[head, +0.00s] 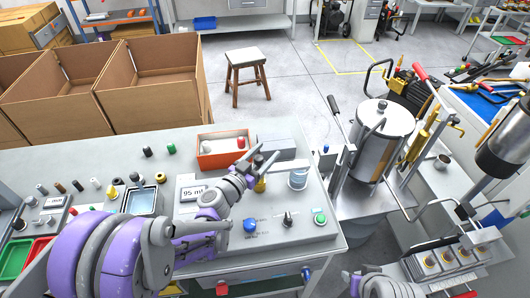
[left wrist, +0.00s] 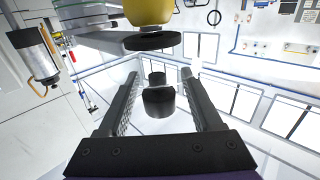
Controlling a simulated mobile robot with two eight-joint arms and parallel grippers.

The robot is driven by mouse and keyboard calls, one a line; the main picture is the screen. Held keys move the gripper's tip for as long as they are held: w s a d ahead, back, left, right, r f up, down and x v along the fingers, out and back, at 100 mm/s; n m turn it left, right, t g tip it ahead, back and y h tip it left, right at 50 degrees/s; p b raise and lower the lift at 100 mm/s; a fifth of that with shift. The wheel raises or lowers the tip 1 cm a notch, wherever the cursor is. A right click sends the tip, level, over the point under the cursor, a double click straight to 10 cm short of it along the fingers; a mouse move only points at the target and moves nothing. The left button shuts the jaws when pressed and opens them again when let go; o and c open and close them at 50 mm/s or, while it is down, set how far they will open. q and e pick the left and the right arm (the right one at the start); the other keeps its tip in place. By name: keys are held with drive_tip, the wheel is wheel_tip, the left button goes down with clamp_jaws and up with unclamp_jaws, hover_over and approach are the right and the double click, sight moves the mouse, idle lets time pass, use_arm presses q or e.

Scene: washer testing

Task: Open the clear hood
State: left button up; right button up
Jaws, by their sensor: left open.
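My left gripper (head: 259,157) is above the grey test unit (head: 325,228) on the bench, its fingers pointing away from me. In the left wrist view the two fingers (left wrist: 162,105) stand apart. A black round knob-like part (left wrist: 158,101) shows between them; I cannot tell whether they touch it. A yellow part with a black disc (left wrist: 152,41) is just beyond. A clear cylinder with a blue band (head: 298,178) stands right of the gripper. I cannot tell for sure which surface is the clear hood.
An orange-rimmed tray (head: 222,150) lies behind the gripper. A blue knob (head: 250,225) and a green button (head: 320,219) are on the unit's front. A tall metal canister (head: 380,140) stands to the right. Small bottles and trays occupy the left bench.

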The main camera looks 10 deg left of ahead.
use_arm(q)
clamp_jaws()
idle(0.4)
idle(1.1)
